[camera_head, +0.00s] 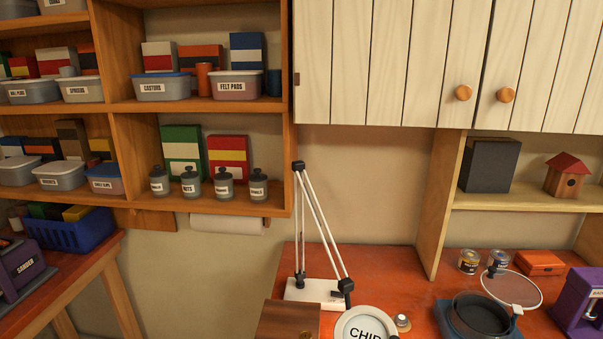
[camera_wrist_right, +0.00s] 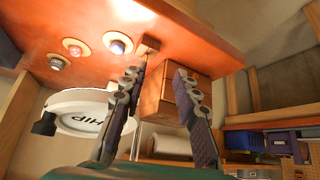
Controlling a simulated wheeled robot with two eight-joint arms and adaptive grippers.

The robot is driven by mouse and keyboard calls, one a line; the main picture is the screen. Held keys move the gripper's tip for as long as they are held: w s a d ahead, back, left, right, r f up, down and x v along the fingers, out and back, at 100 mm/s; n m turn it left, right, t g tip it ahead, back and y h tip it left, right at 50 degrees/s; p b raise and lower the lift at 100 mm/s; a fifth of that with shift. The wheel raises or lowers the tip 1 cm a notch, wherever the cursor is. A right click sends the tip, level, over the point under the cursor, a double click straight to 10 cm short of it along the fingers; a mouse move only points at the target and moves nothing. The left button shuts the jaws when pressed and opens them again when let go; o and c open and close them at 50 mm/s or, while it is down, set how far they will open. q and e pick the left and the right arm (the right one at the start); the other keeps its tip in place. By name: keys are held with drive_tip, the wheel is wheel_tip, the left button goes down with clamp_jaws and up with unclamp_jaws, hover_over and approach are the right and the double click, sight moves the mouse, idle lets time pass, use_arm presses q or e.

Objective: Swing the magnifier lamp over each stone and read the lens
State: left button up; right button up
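The magnifier lamp (camera_head: 318,215) stands on a white base at the back of the red-orange workbench. Its round white lens head (camera_head: 365,325) is cut by the bottom edge of the head view, and the lens reads "CHIP". The lens head also shows in the right wrist view (camera_wrist_right: 88,112), its lettering upside down. There, three small stones in round dishes lie on the bench: a bluish one (camera_wrist_right: 117,46), another (camera_wrist_right: 74,50), and a grey one (camera_wrist_right: 57,64). One dish (camera_head: 402,322) shows beside the lens in the head view. My right gripper (camera_wrist_right: 160,74) is open and empty. My left gripper is out of view.
A brown wooden box (camera_head: 288,320) sits left of the lens; in the wrist view it appears behind the fingers. A dark round pan (camera_head: 480,315), a round screen (camera_head: 511,288), cans (camera_head: 469,261) and a purple device (camera_head: 580,302) occupy the right. White cabinets (camera_head: 400,60) hang above.

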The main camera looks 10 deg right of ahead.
drive_tip(key=shift+o, duration=1.4)
wheel_tip(320, 180, up, 16)
drive_tip(key=m+g+p, duration=0.6)
drive_tip(key=g+p, duration=0.1)
drive_tip(key=p, duration=0.5)
hover_over(397, 335)
drive_tip(key=s+a, duration=0.2)
drive_tip(key=shift+a+r, duration=0.1)
drive_tip(key=shift+a, duration=0.05)
drive_tip(key=shift+d, duration=0.2)
drive_tip(key=shift+f+b, duration=0.3)
wheel_tip(397, 335, down, 7)
drive_tip(key=shift+f+b, duration=0.1)
drive_tip(key=shift+b, duration=0.7)
clamp_jaws()
